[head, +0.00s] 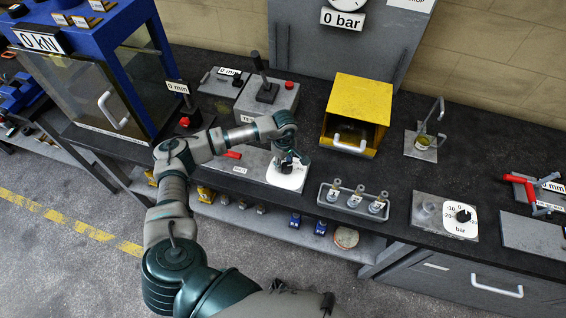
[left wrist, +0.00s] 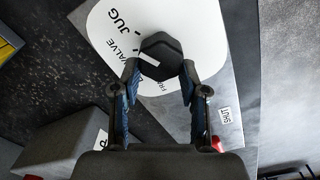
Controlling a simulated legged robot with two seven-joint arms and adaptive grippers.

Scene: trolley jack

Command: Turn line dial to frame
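The line dial is a black knob (left wrist: 160,52) on a white label plate (left wrist: 215,70) in the left wrist view. "JUG" and "VALVE" can be read there; a third word starting "FR" is partly covered. In the head view the white dial plate (head: 287,178) is on the bench, its knob largely hidden by my left gripper (head: 287,163). In the left wrist view my left gripper (left wrist: 160,72) has one blue-padded finger on either side of the knob, close to its edges. I cannot tell whether they press on it, nor which word it points at. My right gripper is not in view.
A red handle (head: 233,155) and a "SHUT" label (left wrist: 224,115) are beside the dial. A grey box with a black lever (head: 264,92) and a yellow box (head: 360,100) stand behind. A tray of small fittings (head: 355,199) and a bar dial (head: 463,215) are to the right.

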